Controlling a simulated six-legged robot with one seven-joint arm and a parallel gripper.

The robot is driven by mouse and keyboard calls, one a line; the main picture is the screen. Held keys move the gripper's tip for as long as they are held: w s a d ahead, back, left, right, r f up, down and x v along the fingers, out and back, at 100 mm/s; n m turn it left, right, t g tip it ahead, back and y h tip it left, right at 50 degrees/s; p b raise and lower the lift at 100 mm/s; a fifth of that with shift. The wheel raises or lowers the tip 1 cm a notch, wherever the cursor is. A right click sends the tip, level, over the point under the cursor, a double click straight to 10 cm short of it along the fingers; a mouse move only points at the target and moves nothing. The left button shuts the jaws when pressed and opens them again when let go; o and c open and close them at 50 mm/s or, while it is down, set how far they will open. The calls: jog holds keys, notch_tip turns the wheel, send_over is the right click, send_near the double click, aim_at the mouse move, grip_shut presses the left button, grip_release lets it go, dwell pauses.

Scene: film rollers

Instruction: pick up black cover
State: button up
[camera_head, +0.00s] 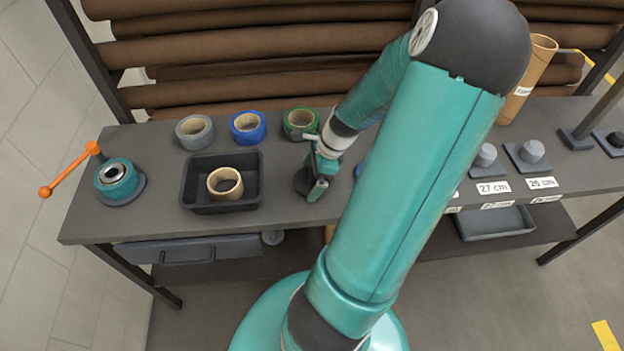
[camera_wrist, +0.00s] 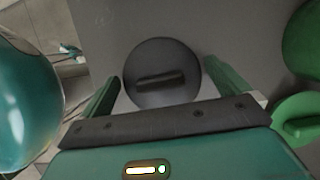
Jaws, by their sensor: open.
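The black cover (camera_wrist: 160,64) is a round dark disc with a raised bar across its middle. It lies on the grey table in the wrist view, between and just beyond the fingertips of my gripper (camera_wrist: 160,78). In the head view the cover (camera_head: 303,183) is a dark round shape, partly hidden by my gripper (camera_head: 316,188). My gripper is open, with one green finger on each side of the cover. I cannot tell whether the fingers touch it.
Left of my gripper is a black tray (camera_head: 188,197) holding a tan roll (camera_head: 225,183). Grey (camera_head: 195,132), blue (camera_head: 248,127) and green (camera_head: 299,124) rolls stand behind. A teal device with an orange crank (camera_head: 118,180) is at far left. Grey knobs (camera_head: 485,155) sit to the right.

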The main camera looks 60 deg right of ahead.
jog(key=c, duration=0.7)
jog(key=shift+r, duration=0.1)
